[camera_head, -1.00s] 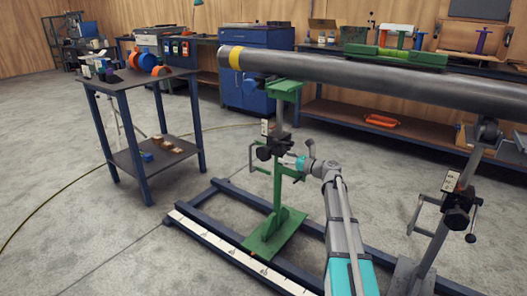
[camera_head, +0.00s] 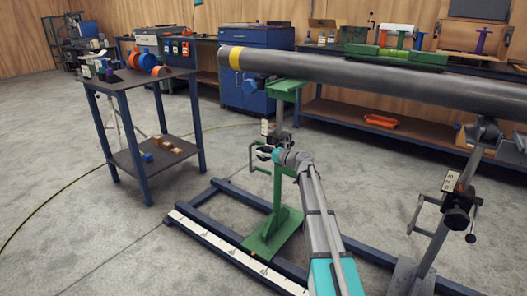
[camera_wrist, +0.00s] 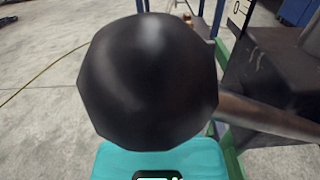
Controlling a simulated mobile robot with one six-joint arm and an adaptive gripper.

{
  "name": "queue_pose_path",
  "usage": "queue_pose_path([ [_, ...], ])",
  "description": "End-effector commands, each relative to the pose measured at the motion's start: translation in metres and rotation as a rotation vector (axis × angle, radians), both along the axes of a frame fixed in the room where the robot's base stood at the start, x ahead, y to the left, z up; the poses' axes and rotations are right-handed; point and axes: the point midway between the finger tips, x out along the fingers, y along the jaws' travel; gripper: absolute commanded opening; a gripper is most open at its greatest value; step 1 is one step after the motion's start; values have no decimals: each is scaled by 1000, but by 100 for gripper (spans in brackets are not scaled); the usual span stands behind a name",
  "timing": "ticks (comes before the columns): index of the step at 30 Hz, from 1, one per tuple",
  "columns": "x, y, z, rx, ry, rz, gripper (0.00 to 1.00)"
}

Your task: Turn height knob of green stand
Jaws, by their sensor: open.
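The green stand (camera_head: 274,235) stands on the blue floor frame, with its top under the pipe's left end. In the wrist view a black ball knob (camera_wrist: 148,80) fills the middle, very close to the camera. A rod (camera_wrist: 268,118) runs from the knob to a dark block (camera_wrist: 275,75) on the right. My gripper (camera_head: 268,153) is open at the stand's mid height and hides the knob in the head view. Its teal body (camera_wrist: 160,160) shows below the knob; its fingertips are not clearly visible, so I cannot tell whether they touch the knob.
The long grey pipe (camera_head: 380,82) with a yellow band runs above my arm. A second, grey stand (camera_head: 440,230) with its own handle is at the right. A table (camera_head: 150,88) stands at the left. The floor between table and stand is clear.

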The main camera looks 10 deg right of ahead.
Motion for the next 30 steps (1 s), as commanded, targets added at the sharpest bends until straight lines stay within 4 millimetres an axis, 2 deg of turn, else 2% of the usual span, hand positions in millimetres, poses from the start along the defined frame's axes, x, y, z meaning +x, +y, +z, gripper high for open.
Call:
queue_pose_path([
  [6, 0, 0, 0, 0, 0, 0, 72],
  [18, 0, 0, 0, 0, 0, 1, 0],
  [30, 1, 2, 4, -49, 55, 3, 0],
])
